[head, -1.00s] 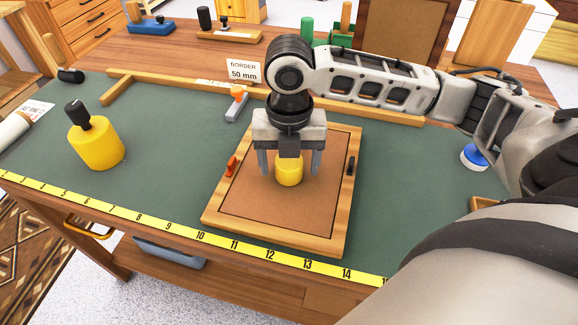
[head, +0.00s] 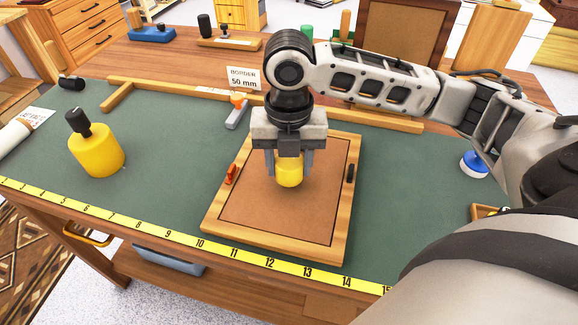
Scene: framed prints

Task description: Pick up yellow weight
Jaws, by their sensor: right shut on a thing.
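A yellow weight (head: 289,176) shows between the fingers of my right gripper (head: 289,172), over the brown backing board of the wooden frame (head: 325,240). The fingers point down and are closed on its sides. Its upper part is hidden by the gripper; I cannot tell whether it touches the board. Another, larger yellow weight (head: 97,155) with a black handle stands on the green mat at the left, away from the gripper. My left gripper does not show.
A wooden L-shaped fence (head: 180,88) and a "BORDER 50 mm" card (head: 243,78) stand behind the frame. A yellow ruler tape (head: 150,223) runs along the front edge. A blue-topped object (head: 474,163) is at the right.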

